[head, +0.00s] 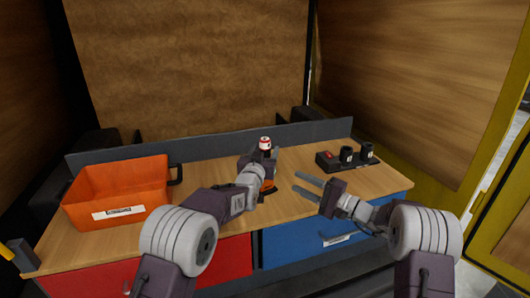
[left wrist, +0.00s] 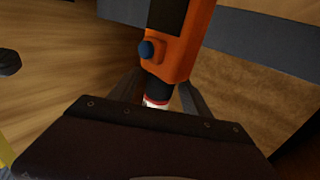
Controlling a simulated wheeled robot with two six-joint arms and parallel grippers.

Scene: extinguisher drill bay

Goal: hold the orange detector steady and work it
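The orange detector (head: 268,188) stands upright on the wooden table in the head view, mostly hidden by my left gripper (head: 266,160). Its red-and-white end (head: 265,143) shows above the fingers. A black neck and a red-and-white end lie between my left fingers (left wrist: 160,88), which appear to be shut on the detector. My right gripper (head: 308,187) is open and empty, to the right of the detector, fingers pointing toward it.
An orange bin (head: 118,194) with a white label stands at the left of the table. A black block with a red switch (head: 329,155) and two dark cylinders stands at the back right. A low grey wall (head: 215,145) runs along the back. Table is clear between bin and detector.

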